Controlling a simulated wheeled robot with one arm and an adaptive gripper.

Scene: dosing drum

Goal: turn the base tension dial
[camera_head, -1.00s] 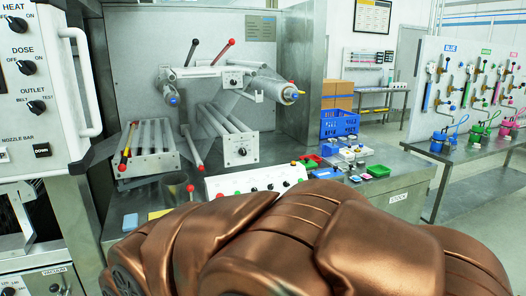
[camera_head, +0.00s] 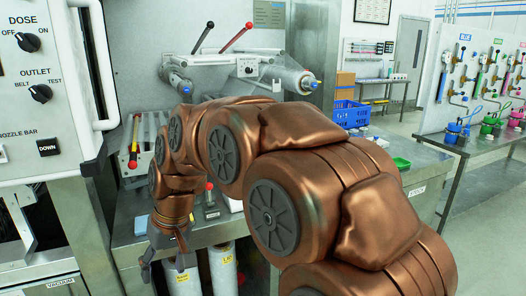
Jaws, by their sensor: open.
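A roller unit (camera_head: 235,68) stands on the steel bench at the back, with a small dark dial (camera_head: 249,70) on its pale plate. I cannot read a label there, so I cannot tell whether this is the base tension dial. The lower part of the unit is hidden behind my bent copper arm. My gripper (camera_head: 165,264) hangs low at the left, pointing down in front of the bench's front edge. It is open and empty, apart from the dials and well below the visible one.
A white control panel (camera_head: 40,90) with knobs and a handle stands close at the left. White canisters (camera_head: 223,268) stand under the bench, near my gripper. Open floor lies at the right.

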